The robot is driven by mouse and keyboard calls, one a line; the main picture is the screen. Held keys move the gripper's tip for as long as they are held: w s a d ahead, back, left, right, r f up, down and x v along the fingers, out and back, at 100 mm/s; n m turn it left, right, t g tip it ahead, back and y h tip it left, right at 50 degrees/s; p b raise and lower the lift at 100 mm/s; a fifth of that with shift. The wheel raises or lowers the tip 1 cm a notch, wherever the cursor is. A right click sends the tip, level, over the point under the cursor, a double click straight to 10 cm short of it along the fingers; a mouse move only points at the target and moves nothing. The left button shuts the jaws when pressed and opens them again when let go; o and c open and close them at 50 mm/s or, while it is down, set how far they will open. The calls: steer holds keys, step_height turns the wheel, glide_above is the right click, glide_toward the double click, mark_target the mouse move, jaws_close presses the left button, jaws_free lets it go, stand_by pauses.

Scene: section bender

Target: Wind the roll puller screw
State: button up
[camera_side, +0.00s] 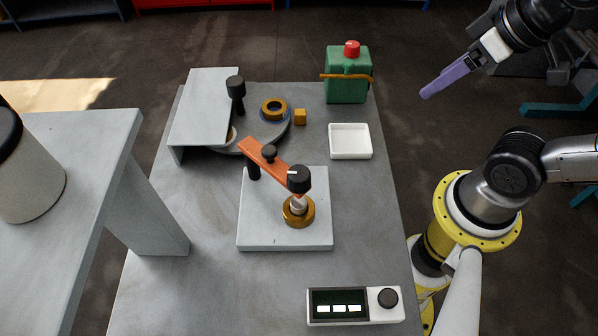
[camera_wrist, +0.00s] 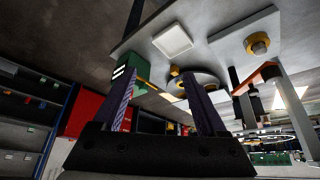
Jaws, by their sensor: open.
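The puller stands on a square grey plate (camera_side: 260,232) in the middle of the bench. I cannot tell which knob is the screw. The brass roll (camera_wrist: 258,44) and orange bar (camera_wrist: 262,73) also show in the wrist view. My gripper (camera_side: 426,92), with purple fingers, hangs in the air beyond the bench's right edge, apart from the puller. In the wrist view, my gripper (camera_wrist: 160,68) is open and empty.
A curved grey part, brass rings (camera_side: 273,107) and a raised grey plate (camera_side: 208,92) lie behind. A display box (camera_side: 355,306) sits in front.

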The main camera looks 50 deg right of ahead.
steer(key=w+a+r+n+g, duration=0.3)
steer(key=w+a+r+n, duration=0.45)
steer(key=n, duration=0.95)
steer(key=n+g, duration=0.3)
steer(key=n, duration=0.6)
glide_above(299, 173)
steer(key=f, duration=0.2)
step_height(299, 173, down, 13)
steer(key=shift+r, duration=0.1)
jaws_close()
